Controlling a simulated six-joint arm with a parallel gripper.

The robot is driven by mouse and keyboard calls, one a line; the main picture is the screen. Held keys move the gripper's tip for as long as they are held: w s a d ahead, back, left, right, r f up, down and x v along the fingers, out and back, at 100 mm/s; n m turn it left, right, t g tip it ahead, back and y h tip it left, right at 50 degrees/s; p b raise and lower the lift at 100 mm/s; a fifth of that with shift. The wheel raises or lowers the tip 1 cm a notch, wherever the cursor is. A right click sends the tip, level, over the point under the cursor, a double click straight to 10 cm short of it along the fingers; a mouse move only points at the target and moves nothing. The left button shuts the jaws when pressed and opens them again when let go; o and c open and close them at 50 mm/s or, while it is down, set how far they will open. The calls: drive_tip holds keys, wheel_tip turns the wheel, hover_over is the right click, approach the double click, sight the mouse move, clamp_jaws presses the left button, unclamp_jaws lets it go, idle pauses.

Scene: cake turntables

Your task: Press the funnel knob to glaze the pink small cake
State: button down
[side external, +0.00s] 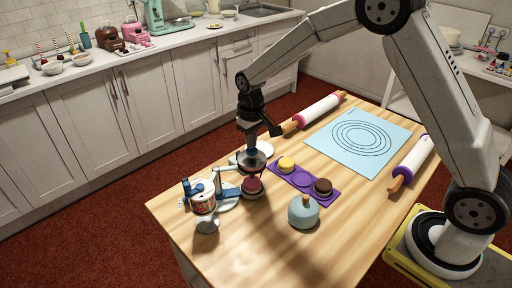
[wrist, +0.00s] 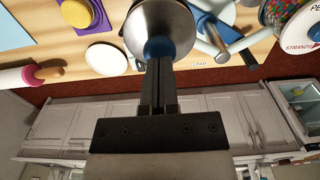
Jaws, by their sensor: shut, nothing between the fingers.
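A metallic funnel (side external: 251,160) is held over a small pink-red cake (side external: 252,184), which sits on a round stand at the table's near left. The funnel also shows in the wrist view (wrist: 180,28), with its blue knob (wrist: 160,48) on top. My gripper (side external: 250,146) points down from above the funnel. In the wrist view its shut fingers (wrist: 159,62) end right at the blue knob; whether they touch it I cannot tell. Nothing is between the fingers. The cake is hidden in the wrist view, and no glaze stream is visible.
A purple tray (side external: 303,179) holds a yellow cake (side external: 287,164) and a brown cake (side external: 323,187), with its middle place empty. A sprinkle jar (side external: 203,200) stands left of the funnel, a light-blue pot (side external: 303,211) in front. Two rolling pins flank the blue mat (side external: 350,150).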

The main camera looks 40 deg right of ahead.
drive_tip(key=shift+r, duration=2.6)
drive_tip(key=s+d+f+t, duration=0.1)
drive_tip(key=s, duration=0.9)
drive_tip(key=s+d+f+t, duration=0.1)
drive_tip(key=s+f, duration=0.1)
drive_tip(key=s, duration=0.9)
drive_tip(key=shift+t, duration=0.3)
